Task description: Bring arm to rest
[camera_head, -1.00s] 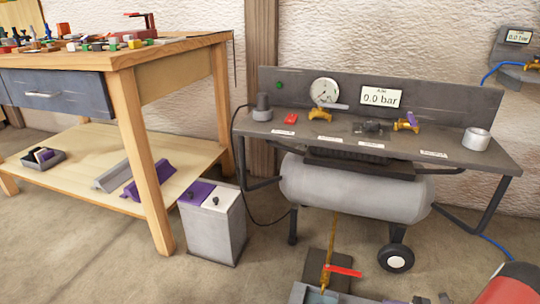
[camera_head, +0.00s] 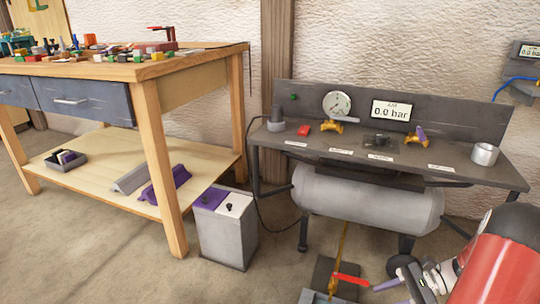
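My arm shows at the lower right as a large red and black link. My gripper (camera_head: 415,284) is at its left, low in the picture, as small grey, white and dark parts near the bottom edge. It is partly cut off and too small to tell whether the fingers are open or shut. I see nothing clearly held in it. It appears in front of the floor and the right wheel below the grey bench.
A grey bench (camera_head: 465,175) carries a gauge (camera_head: 337,103), a display reading 0.0 bar (camera_head: 391,111) and a metal cup (camera_head: 485,154). A tank (camera_head: 365,200) hangs below. A wooden table (camera_head: 150,150) stands left, a grey box (camera_head: 225,240) between. Floor at lower left is clear.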

